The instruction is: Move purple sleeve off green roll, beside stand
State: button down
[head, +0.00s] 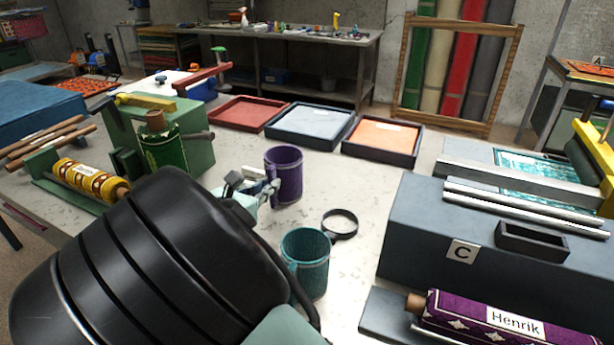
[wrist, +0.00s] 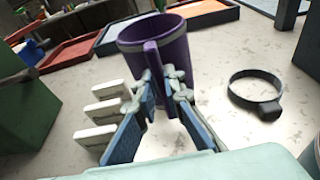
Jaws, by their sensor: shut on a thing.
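The purple sleeve (head: 287,180), a hollow cup shape with a side handle, is upright over the pale table, clear of the green roll. It also shows in the wrist view (wrist: 180,52). My gripper (wrist: 164,82) is shut on its handle; in the head view the gripper (head: 268,188) is at the sleeve's left side. I cannot tell whether the sleeve's base touches the table. The green roll (head: 165,150), with a brown core end, stands upright by the green block stand (head: 190,125), to the left of the sleeve.
A teal sleeve (head: 305,265) and a black ring (head: 341,224) are in front of the purple sleeve. Red (head: 240,113), grey-blue (head: 308,127) and orange (head: 382,140) trays lie behind. A dark block marked C (head: 420,225) is at right. A yellow roll (head: 92,180) lies at left.

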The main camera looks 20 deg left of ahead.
jog(key=f+b, duration=0.2)
jog(key=f, duration=0.1)
jog(key=w+f+b, duration=0.1)
jog(key=shift+w+a+f+b, duration=0.1)
jog(key=shift+a+f+b, duration=0.2)
jog(key=shift+f+b, duration=0.05)
jog(key=shift+r, duration=0.1)
jog(key=c, duration=2)
grip_release()
